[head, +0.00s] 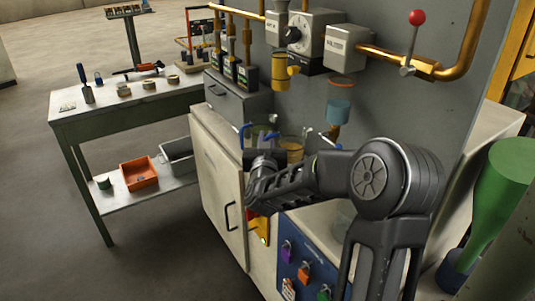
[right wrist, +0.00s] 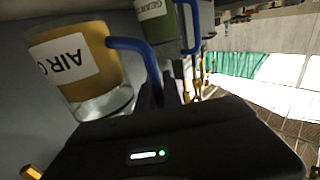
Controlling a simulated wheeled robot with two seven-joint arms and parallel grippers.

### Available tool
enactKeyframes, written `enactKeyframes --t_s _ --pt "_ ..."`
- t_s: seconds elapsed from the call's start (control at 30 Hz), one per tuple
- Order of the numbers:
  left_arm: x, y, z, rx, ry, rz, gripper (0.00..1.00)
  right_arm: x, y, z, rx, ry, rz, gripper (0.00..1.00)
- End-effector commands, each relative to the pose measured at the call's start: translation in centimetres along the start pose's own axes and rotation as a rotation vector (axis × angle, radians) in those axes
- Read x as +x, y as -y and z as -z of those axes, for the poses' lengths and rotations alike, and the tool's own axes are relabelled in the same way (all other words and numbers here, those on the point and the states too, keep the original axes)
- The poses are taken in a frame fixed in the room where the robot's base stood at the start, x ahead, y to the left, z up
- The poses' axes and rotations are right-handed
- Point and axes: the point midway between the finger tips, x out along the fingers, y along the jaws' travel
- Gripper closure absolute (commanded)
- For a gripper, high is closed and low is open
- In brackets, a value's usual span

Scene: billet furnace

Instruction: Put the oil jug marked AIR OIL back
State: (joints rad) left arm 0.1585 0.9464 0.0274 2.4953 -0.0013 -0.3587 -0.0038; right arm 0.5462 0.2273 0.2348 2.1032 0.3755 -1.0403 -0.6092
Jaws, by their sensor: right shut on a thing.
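The oil jug marked AIR (right wrist: 80,65), the rest of its label cut off, is clear with amber oil and a blue handle (right wrist: 140,48). In the head view an amber jug (head: 293,150) shows on the cabinet top, partly hidden by my right arm. My right gripper (head: 264,150) is at the jugs; in the right wrist view its dark fingers (right wrist: 172,88) are shut at the blue handle of the AIR jug. The exact contact is hard to see. My left gripper is out of view.
A second jug (right wrist: 160,25), labelled GEAR, with green contents and a blue handle, stands close beside. Pipes, a gauge box (head: 305,35) and a red-knobbed lever (head: 416,18) are on the panel above. A workbench (head: 110,108) stands left; floor in front of it is clear.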

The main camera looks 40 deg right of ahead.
Motion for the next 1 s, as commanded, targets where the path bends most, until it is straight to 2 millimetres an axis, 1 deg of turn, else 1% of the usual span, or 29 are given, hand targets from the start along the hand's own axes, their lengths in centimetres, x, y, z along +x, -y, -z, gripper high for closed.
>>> enactKeyframes --t_s 0.27,0.37,0.5,0.57,0.83,0.97,1.0 --pt "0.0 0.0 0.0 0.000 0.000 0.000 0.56 0.0 0.0 0.0 0.000 -0.003 0.000 1.00" --pt "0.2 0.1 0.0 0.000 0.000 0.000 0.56 0.0 0.0 -1.0 0.001 0.000 0.000 1.00" --pt "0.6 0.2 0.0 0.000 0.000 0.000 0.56 0.0 0.0 -3.1 0.000 0.001 0.000 1.00" --pt "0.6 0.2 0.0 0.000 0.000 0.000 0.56 0.0 0.0 -3.5 0.001 -0.001 0.000 1.00" --pt "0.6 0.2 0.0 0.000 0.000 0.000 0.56 0.0 0.1 -3.6 0.001 -0.003 0.000 1.00" --pt "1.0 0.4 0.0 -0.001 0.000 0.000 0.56 0.0 0.1 -4.0 0.001 -0.004 0.001 1.00" --pt "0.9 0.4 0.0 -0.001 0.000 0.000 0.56 0.0 0.0 -4.0 0.002 -0.001 0.000 0.88"
